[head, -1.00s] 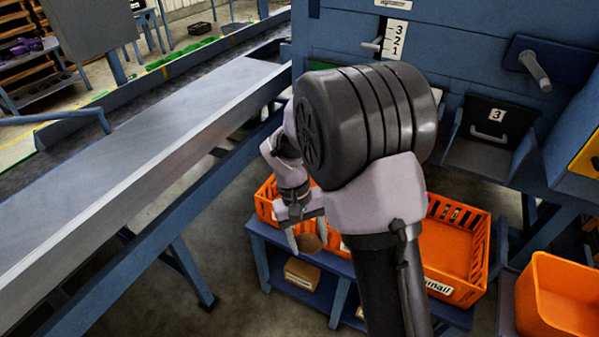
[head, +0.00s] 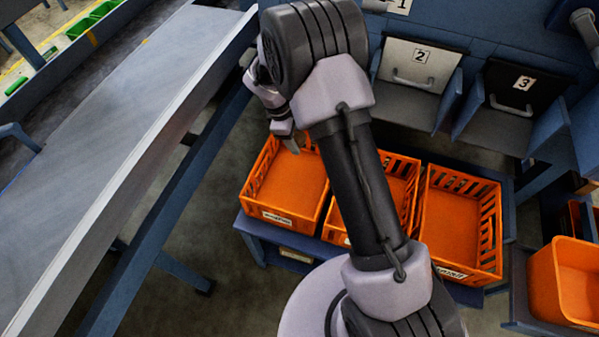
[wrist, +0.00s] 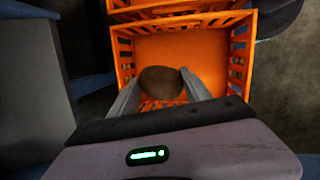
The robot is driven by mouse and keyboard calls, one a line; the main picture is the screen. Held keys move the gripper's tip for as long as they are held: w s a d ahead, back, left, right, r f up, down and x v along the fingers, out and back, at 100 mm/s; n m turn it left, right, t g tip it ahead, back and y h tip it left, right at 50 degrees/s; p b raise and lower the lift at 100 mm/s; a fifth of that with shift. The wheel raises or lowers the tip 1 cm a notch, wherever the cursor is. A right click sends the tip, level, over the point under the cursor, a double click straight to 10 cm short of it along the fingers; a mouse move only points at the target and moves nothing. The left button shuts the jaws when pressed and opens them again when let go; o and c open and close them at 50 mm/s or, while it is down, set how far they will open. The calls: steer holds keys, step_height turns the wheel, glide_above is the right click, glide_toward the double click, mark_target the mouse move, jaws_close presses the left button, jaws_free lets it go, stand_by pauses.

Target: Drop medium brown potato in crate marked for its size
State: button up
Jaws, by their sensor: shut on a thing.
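My gripper (wrist: 160,92) is shut on a brown potato (wrist: 160,82), held between its two fingers above an orange crate (wrist: 190,50) in the wrist view. In the head view my gripper (head: 290,143) is by the back edge of the left orange crate (head: 268,216), and the potato cannot be made out. A middle crate (head: 408,175) is partly hidden by my arm, and a right crate (head: 462,262) stands beside it. The crates have white front labels; those of the left and right crates are too small to read now. No potato shows inside the visible crate floors.
The crates stand on a blue bench (head: 262,232). Behind them are grader chutes marked 2 (head: 410,65) and 3 (head: 515,90). A grey conveyor (head: 110,130) runs along the left. Another orange bin (head: 565,285) is at the lower right.

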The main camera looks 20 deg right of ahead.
step_height(320, 180, down, 6)
steer(key=b, duration=0.4)
steer(key=shift+r, duration=0.25)
steer(key=o, duration=1.5)
steer(key=p+v, duration=0.6)
steer(key=v, duration=1.1)
steer(key=shift+a+r, duration=0.15)
steer(key=shift+r, duration=0.1)
